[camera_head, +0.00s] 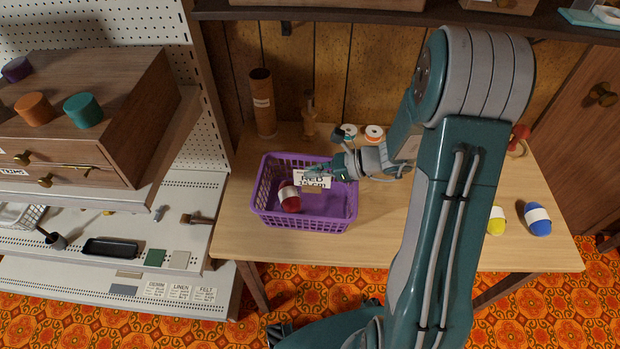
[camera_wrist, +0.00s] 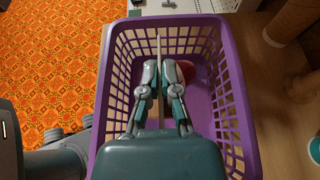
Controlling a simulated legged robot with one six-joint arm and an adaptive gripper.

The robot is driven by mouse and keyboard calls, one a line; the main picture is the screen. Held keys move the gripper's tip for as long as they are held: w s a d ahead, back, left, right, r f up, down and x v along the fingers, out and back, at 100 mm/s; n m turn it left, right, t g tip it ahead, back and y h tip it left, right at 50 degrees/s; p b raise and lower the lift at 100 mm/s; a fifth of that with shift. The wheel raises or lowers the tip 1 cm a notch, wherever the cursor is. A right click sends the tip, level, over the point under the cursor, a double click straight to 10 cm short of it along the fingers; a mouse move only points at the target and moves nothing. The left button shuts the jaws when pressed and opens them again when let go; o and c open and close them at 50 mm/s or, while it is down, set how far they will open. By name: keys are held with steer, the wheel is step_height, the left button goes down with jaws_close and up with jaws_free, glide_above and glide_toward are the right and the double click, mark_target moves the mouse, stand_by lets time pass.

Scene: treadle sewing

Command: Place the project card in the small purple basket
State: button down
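The small purple basket (camera_head: 300,222) stands on the wooden table, and its rim surrounds my gripper in the wrist view (camera_wrist: 238,105). The project card (camera_head: 313,180) is white with dark print that reads "RED" and a length in cm. My gripper (camera_head: 335,171) is shut on the card, which shows edge-on between the fingers (camera_wrist: 159,88) in the wrist view. The card is upright over the basket's inside; I cannot tell whether its lower edge touches the floor. A red yarn ball with a white band (camera_head: 289,199) lies in the basket, partly hidden behind my fingers in the wrist view.
A tall brown cylinder (camera_head: 263,103) and white and orange spools (camera_head: 374,133) stand behind the basket. Yellow (camera_head: 496,222) and blue (camera_head: 538,220) yarn balls lie at the table's right. A shelf unit with drawers (camera_head: 75,130) stands at left. The table front is clear.

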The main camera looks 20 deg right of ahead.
mark_target(311, 182)
steer(key=shift+w+d+f, duration=0.15)
steer(key=shift+w+f, duration=0.35)
steer(key=shift+f, duration=0.1)
step_height(311, 182, down, 2)
steer(key=shift+w+f, duration=0.15)
steer(key=shift+f, duration=0.1)
steer(key=shift+a+f, duration=0.25)
steer(key=shift+f, duration=0.15)
steer(key=shift+d+f, duration=0.1)
steer(key=shift+f, duration=0.3)
steer(key=c, duration=0.8)
jaws_free()
